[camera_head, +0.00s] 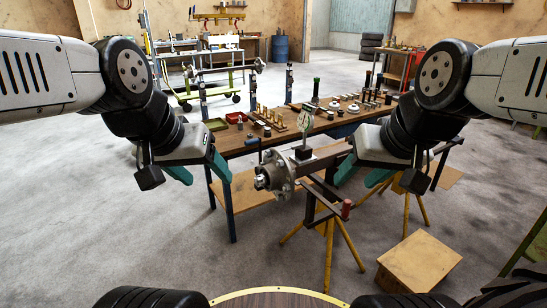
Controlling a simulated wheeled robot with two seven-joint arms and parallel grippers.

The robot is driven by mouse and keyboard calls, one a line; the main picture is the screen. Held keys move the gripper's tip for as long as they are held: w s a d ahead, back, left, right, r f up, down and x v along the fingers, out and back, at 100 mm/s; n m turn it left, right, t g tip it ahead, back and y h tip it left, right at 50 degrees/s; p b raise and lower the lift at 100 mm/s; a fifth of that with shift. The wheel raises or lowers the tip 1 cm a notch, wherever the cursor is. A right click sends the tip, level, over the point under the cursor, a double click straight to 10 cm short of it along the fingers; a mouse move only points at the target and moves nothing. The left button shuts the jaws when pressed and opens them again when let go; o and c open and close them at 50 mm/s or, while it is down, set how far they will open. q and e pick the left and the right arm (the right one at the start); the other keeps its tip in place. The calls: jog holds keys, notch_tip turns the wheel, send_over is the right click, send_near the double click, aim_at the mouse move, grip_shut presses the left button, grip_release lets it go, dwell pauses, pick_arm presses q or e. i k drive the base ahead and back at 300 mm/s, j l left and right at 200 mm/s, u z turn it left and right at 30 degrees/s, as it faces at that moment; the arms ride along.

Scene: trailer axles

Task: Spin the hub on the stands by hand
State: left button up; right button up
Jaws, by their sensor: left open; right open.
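The grey metal hub (270,178), with a flange and studs, sits at the left end of a dark axle beam (325,158) in the middle of the view. The beam rests on stands (330,218) with yellow legs. A small upright piece with a pale face (304,120) stands on the beam beside the hub. My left gripper (200,172) is open and empty, left of the hub and apart from it. My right gripper (362,175) is open, right of the hub in front of the beam's far part. It hides some of the beam and stands.
A wooden workbench (232,143) behind the hub carries several fittings and tools. A cardboard box (420,262) lies on the floor at the lower right. A green-edged thing (524,240) stands at the right edge. The grey floor at left is clear.

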aim_at(278, 177)
jog(key=i+z, duration=0.1)
jog(key=i, duration=0.95)
